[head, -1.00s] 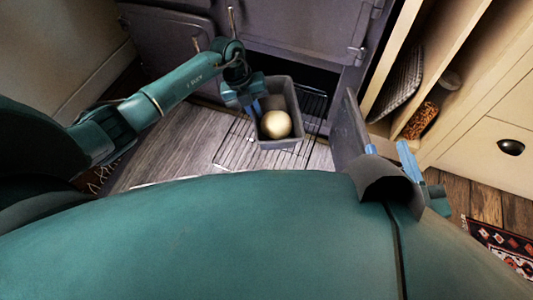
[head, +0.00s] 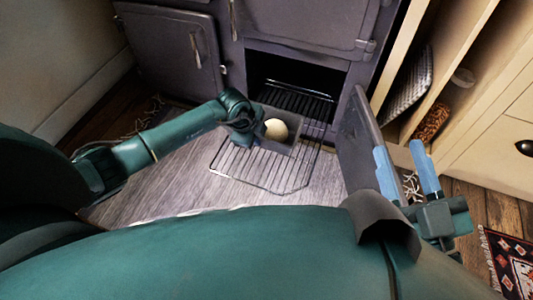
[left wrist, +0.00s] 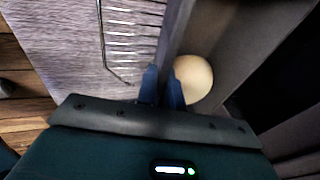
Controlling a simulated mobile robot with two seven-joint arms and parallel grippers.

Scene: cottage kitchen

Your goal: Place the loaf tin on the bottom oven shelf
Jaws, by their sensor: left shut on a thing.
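The grey loaf tin (head: 291,140) holds a round pale dough ball (head: 277,129). My left gripper (head: 257,118) is shut on the tin's wall, and the wrist view shows its blue fingers (left wrist: 162,88) pinching the wall (left wrist: 180,35) beside the ball (left wrist: 194,79). The tin is held in front of the open oven (head: 290,70), above a pulled-out wire shelf (head: 240,168) that it partly hides. Wire bars also show inside the cavity; I cannot tell whether they belong to another shelf. My right gripper (head: 406,172) is open and empty at the right.
The open oven door (head: 359,150) stands right of the shelf, close to my right gripper. A closed stove door (head: 175,50) is at the left. Cream cabinet shelves (head: 455,80) hold a dark tray (head: 408,85) and a patterned item. The floor left of the wire shelf is clear.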

